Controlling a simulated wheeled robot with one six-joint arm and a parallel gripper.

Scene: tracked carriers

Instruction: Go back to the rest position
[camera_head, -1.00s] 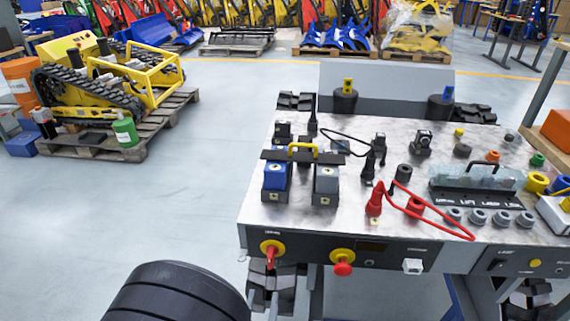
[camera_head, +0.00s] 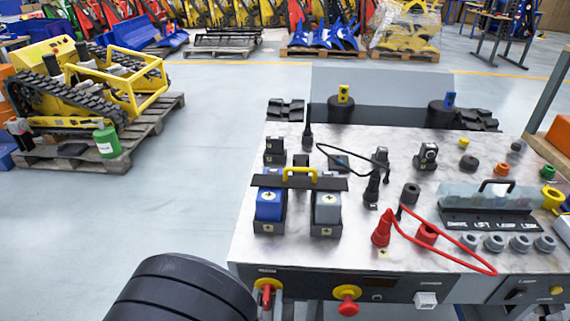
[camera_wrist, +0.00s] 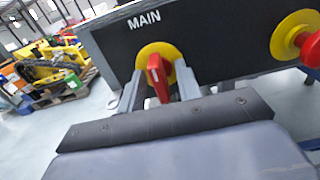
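My gripper (camera_wrist: 160,74) is in the wrist view, with its two grey fingers apart. They stand on either side of the red handle of the MAIN switch (camera_wrist: 158,77), which has a yellow round plate. The handle points roughly downward. A narrow gap seems to show beside the handle; I cannot tell whether a finger touches it.
The console (camera_head: 250,225) has a battery pair with a yellow handle (camera_head: 300,172), a red cable (camera_head: 455,257) and several knobs on top. A red stop button (camera_wrist: 308,48) is right of the switch. A yellow tracked machine (camera_head: 75,85) stands on a pallet at left. Floor between is clear.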

